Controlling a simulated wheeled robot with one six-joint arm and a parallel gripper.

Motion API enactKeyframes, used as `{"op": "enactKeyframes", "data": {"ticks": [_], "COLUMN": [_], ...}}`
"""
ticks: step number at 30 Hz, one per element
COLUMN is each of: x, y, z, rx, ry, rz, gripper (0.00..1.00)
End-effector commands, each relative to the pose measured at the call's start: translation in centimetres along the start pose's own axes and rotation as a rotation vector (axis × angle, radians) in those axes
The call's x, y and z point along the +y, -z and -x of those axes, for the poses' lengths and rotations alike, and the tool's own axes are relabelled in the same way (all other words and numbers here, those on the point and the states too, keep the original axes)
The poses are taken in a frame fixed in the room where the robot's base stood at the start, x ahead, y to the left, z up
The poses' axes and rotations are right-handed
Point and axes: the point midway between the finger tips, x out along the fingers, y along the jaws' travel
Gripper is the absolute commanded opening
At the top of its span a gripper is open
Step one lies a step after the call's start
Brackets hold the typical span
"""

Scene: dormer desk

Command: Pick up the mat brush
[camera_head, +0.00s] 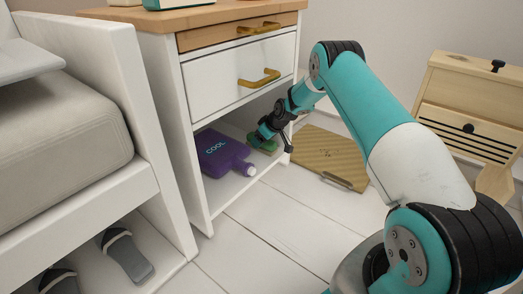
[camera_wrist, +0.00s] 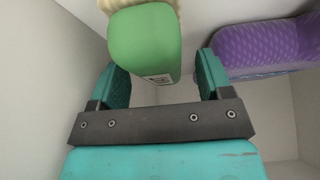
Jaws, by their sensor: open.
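The mat brush, a green block with cream bristles, lies on the open lower shelf of the white nightstand. In the wrist view the brush (camera_wrist: 145,43) has its rounded green end reaching between my two teal fingers, with gaps at both sides. In the head view the brush (camera_head: 262,144) shows only as a small green patch, partly hidden by my gripper (camera_head: 266,136). My gripper is open, holds nothing, and reaches into the shelf space from the right.
A purple bottle marked COOL (camera_head: 222,154) lies left of the brush; it also shows at the upper right in the wrist view (camera_wrist: 262,45). The nightstand's drawers (camera_head: 238,74) are above. A tan ribbed panel (camera_head: 322,152) lies on the floor to the right.

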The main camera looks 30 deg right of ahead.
Motion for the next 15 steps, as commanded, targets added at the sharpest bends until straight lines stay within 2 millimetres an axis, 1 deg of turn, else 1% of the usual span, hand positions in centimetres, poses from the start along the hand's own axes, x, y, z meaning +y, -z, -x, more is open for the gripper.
{"op": "enactKeyframes", "data": {"ticks": [1,2,10,11,12,14,15], "x": [0.0,-0.01,-0.01,-0.01,-0.01,0.0,0.0], "y": [-0.12,-0.09,0.08,0.08,0.08,0.07,0.07], "z": [-0.82,-0.97,-0.94,-0.94,-0.94,-0.93,-0.93], "rx": [0.001,0.001,0.001,0.001,0.001,0.001,0.001], "ry": [-0.001,-0.001,-0.001,-0.001,-0.001,-0.001,-0.001], "rz": [0.002,0.002,0.0,0.0,0.0,0.0,0.0], "gripper": [0.72,0.72,0.72,0.65,0.56,0.42,0.33]}}
